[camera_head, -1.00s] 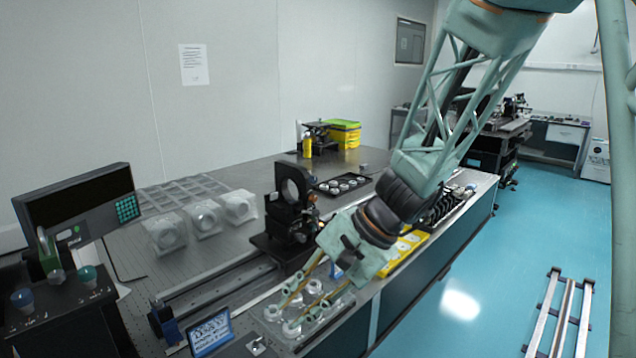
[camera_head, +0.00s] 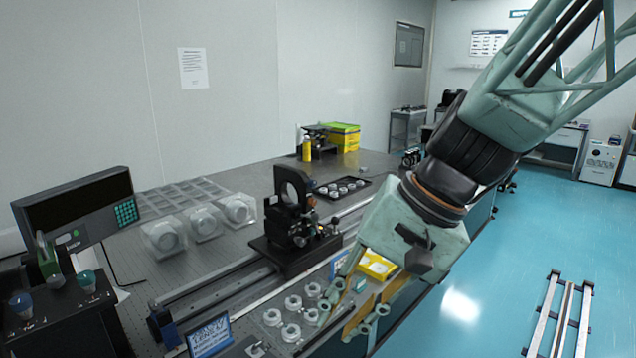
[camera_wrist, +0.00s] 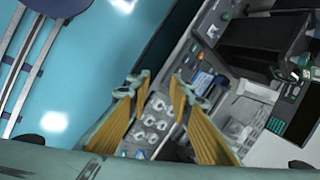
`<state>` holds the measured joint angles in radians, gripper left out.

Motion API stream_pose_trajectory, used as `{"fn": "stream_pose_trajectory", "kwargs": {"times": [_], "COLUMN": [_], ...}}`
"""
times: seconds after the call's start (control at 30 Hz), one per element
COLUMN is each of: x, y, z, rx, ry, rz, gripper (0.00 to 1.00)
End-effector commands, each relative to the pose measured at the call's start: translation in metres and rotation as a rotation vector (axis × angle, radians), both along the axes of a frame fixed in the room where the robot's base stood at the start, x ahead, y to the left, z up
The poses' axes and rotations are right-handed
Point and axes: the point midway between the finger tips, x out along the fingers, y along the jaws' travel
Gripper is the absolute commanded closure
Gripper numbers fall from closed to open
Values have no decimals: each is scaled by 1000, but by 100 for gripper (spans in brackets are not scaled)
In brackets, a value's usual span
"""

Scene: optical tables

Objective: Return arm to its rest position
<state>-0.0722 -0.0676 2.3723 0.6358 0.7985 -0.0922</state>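My gripper (camera_head: 347,318) is in the right half of the head view, over the front edge of the optical table (camera_head: 240,312), pointing down. In the wrist view its two fingers (camera_wrist: 160,88) stand apart with nothing between them, so it is open and empty. Several small round lens rings (camera_head: 292,303) sit on the table just left of the fingers in the head view. They also show below the fingertips in the wrist view (camera_wrist: 157,122). The fingers hide part of the table edge and a yellow tray (camera_head: 376,265).
A black optical mount (camera_head: 292,200) stands on a rail behind the rings. Clear lens boxes (camera_head: 203,222), a monitor (camera_head: 75,208) and a small blue sign (camera_head: 210,335) are to the left. Open blue floor (camera_head: 500,270) lies to the right, with a metal rail frame (camera_head: 560,315) on it.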

Motion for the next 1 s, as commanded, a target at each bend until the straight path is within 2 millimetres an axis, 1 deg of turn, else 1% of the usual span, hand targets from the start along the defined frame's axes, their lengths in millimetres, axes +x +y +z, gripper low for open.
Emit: {"fn": "stream_pose_trajectory", "kwargs": {"times": [0.03,0.3,1.0], "x": [-6,-37,-113], "y": [-5,-32,-107], "z": [5,22,53], "rx": [-13,-85,-301], "ry": [-13,-67,-198], "rz": [9,58,152], "gripper": [80,80,80]}}
